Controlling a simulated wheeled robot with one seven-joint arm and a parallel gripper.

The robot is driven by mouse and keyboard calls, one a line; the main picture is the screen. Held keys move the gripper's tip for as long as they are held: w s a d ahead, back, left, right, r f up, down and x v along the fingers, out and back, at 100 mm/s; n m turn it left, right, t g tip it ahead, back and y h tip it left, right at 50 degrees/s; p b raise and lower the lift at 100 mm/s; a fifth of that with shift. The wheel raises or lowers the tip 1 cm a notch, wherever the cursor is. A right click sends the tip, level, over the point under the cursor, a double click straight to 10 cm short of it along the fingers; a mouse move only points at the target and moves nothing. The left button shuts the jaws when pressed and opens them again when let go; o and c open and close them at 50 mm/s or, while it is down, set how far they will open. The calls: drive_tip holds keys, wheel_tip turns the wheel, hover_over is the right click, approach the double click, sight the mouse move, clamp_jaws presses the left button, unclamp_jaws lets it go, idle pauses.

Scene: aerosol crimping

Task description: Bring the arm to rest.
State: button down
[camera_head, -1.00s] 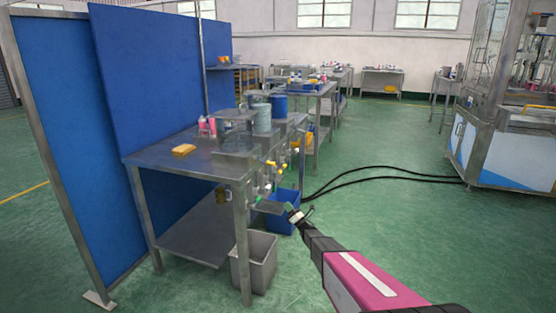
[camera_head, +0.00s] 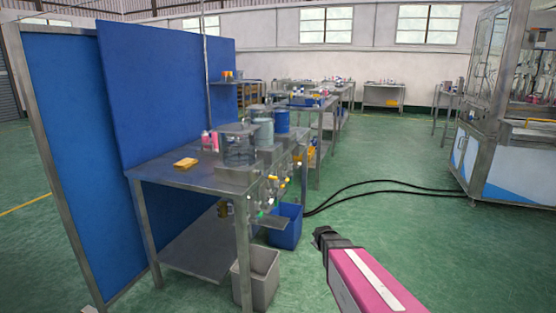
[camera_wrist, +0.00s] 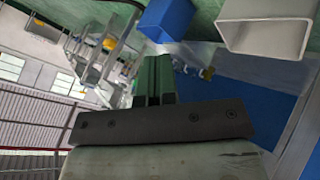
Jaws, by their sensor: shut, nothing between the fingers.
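My arm, with its pink link and dark end (camera_head: 335,240), shows in the head view over the green floor, right of the metal bench. My gripper's fingers cannot be made out in the head view. In the wrist view my gripper (camera_wrist: 158,62) shows as two dark green fingers side by side, pressed together. Nothing is held between them. The gripper is apart from the bench and the bins.
The metal bench (camera_head: 190,179) carries a yellow item (camera_head: 186,163) and clear and blue containers. A grey bin (camera_head: 258,279) and a blue bin (camera_head: 287,227) stand on the floor. Black cables (camera_head: 390,183) run to the machine at right.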

drive_tip(key=s+r+m+g, duration=0.2)
drive_tip(key=s+m+g, duration=0.2)
drive_tip(key=s, duration=0.7)
drive_tip(key=s+r+m+g+y, duration=0.1)
drive_tip(key=s+m+g, duration=0.3)
drive_tip(key=s, duration=0.8)
drive_tip(key=shift+s+a+r+m+g, duration=0.3)
drive_tip(key=shift+a+r+g, duration=0.05)
drive_tip(key=shift+r+g, duration=0.05)
